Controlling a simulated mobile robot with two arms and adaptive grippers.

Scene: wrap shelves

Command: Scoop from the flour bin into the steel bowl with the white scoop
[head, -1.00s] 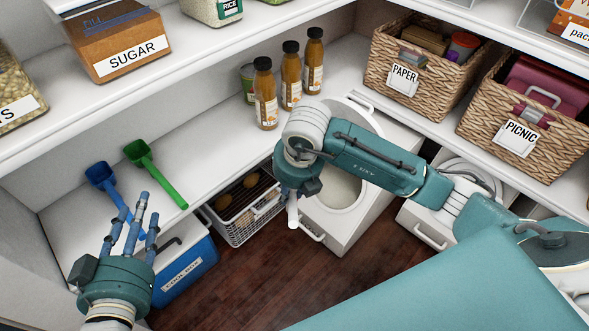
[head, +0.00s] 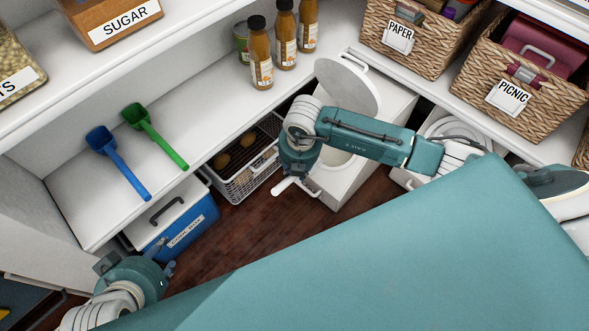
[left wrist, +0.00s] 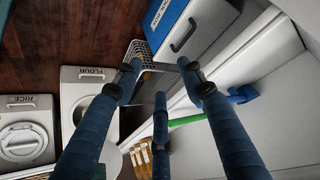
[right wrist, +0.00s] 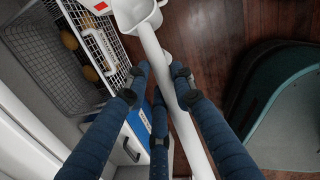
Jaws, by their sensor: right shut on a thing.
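The flour bin (head: 355,184) is a white pull-out bin with its round lid (head: 347,88) tipped up. Its FLOUR label shows in the left wrist view (left wrist: 90,74). My right gripper (head: 297,176) is beside the bin's left side, shut on the handle of the white scoop (head: 284,186). In the right wrist view the scoop (right wrist: 150,45) runs up between the fingers, its cup at the top edge; I cannot tell its contents. My left gripper (head: 170,269) is low at the left, its fingers (left wrist: 160,80) spread and empty. I see no steel bowl.
A blue scoop (head: 118,165) and a green scoop (head: 157,138) lie on the white shelf. Below are a blue cool box (head: 187,232) and a wire basket (head: 240,180). Several bottles (head: 285,42) stand behind. The dark floor (head: 255,230) in front is clear.

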